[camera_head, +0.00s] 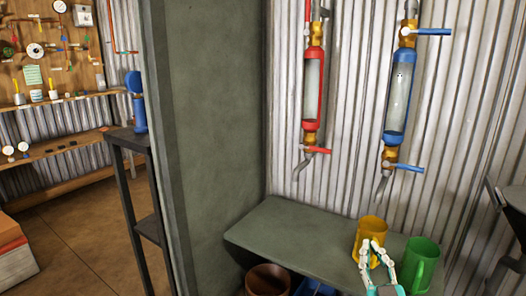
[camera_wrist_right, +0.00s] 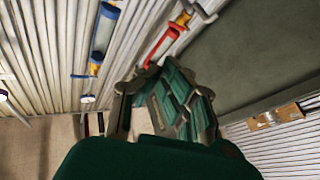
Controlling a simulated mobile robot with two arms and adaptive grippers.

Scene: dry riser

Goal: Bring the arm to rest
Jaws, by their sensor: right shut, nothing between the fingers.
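My right gripper (camera_head: 376,262) shows at the lower right of the head view, in front of the yellow mug and beside the green mug. Its fingers are shut with nothing between them. In the right wrist view the gripper's fingers (camera_wrist_right: 165,95) point up toward the corrugated wall and its red and blue tubes. My left gripper is not in view.
A yellow mug (camera_head: 371,229) and a green mug (camera_head: 420,262) stand on a grey-green shelf (camera_head: 285,232). A red-framed tube (camera_head: 313,90) and a blue-framed tube (camera_head: 399,95) hang on the wall above. A grey-green partition (camera_head: 205,110) stands left. A brown pot (camera_head: 267,281) sits below the shelf.

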